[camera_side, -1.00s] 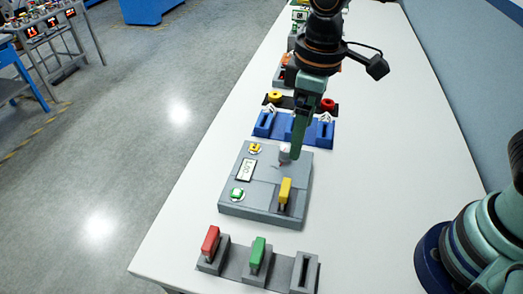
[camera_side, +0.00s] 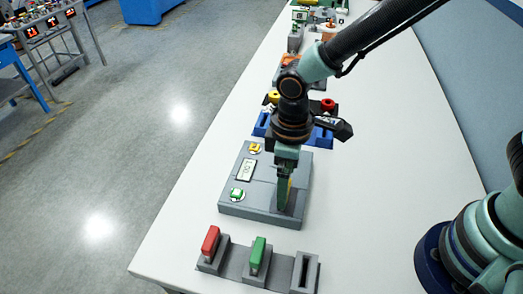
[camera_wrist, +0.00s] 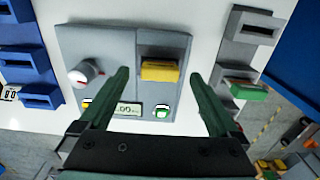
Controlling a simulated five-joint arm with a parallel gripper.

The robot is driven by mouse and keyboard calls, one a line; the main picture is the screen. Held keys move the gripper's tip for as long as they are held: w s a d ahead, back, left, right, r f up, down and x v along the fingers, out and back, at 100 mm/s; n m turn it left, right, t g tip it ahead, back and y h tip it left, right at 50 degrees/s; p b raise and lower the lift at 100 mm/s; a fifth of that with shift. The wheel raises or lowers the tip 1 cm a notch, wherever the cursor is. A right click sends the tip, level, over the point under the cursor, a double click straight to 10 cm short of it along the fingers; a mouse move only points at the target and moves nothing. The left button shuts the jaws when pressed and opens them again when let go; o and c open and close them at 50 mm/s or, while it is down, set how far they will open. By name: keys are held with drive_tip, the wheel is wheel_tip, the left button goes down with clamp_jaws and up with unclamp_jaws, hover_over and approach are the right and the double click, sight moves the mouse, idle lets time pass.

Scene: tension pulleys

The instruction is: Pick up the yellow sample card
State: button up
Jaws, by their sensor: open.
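The yellow sample card (camera_wrist: 160,71) stands in a slot on the right part of the grey device (camera_wrist: 100,45) in the wrist view. My gripper (camera_wrist: 158,74) is open, with one green finger on each side of the card and a visible gap to both. In the side view my gripper (camera_side: 285,207) is low over the grey device (camera_side: 235,207) and hides most of the yellow card (camera_side: 291,184). Whether a finger touches the card cannot be told there.
A grey rack in front holds a red card (camera_side: 210,240) and a green card (camera_side: 259,252), with one empty slot (camera_side: 305,270) at its right. A blue slotted rack (camera_side: 262,124) stands behind the device. The white table (camera_side: 380,200) is clear at the right.

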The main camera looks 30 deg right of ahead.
drive_tip(key=shift+f, duration=1.45)
clamp_jaws()
drive_tip(key=shift+r, duration=0.1)
wheel_tip(320, 180, up, 20)
drive_tip(key=shift+r, duration=2.45)
